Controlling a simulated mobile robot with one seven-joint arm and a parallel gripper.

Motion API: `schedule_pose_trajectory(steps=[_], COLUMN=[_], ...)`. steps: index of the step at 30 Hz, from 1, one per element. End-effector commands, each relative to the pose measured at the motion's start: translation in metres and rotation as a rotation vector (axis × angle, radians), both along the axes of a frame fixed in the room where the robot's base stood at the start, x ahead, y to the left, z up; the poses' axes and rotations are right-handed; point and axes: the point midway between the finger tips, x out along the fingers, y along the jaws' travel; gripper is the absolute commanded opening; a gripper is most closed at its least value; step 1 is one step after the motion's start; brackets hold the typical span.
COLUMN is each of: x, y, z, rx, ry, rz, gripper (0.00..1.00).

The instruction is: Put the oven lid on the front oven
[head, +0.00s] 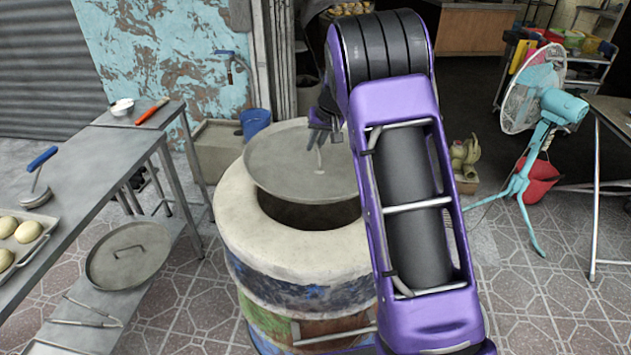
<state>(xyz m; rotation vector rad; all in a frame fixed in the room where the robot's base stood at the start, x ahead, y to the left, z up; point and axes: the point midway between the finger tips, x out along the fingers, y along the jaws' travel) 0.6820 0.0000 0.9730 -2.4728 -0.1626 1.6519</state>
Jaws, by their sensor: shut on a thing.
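The front oven (240,215) is a round barrel with a pale thick rim and painted sides. Its dark mouth shows as a crescent at the near side. A flat grey round oven lid (280,160) is over the far part of the mouth, with its near edge overlapping the opening. I cannot tell whether the lid touches the rim. My gripper (322,128) is at the lid's upper right, shut on the lid, apparently by its handle. My purple arm hides the right side of the lid and oven, and the exact grip is too small to see.
A second round lid (130,255) lies on the low shelf at left. A metal table (75,215) holds a tray of dough balls (22,240). A blue bucket (255,121) stands behind the oven. A turquoise fan (545,120) and red bucket (540,184) stand at right.

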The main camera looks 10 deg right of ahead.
Motion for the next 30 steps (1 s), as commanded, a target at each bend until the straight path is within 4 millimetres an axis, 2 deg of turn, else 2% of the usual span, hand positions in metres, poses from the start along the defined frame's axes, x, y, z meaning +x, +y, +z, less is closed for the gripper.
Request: schedule_pose_trajectory(steps=[6, 14, 20, 30], x=[0.000, 0.000, 0.000, 0.000], y=[0.000, 0.000, 0.000, 0.000], z=[-0.040, -0.059, -0.086, -0.091], rx=[0.000, 0.000, -0.001, 0.000], ry=[0.001, -0.002, -0.001, -0.003], rz=[-0.001, 0.000, -0.001, -0.001], gripper=[0.00, 0.00, 0.00, 0.00])
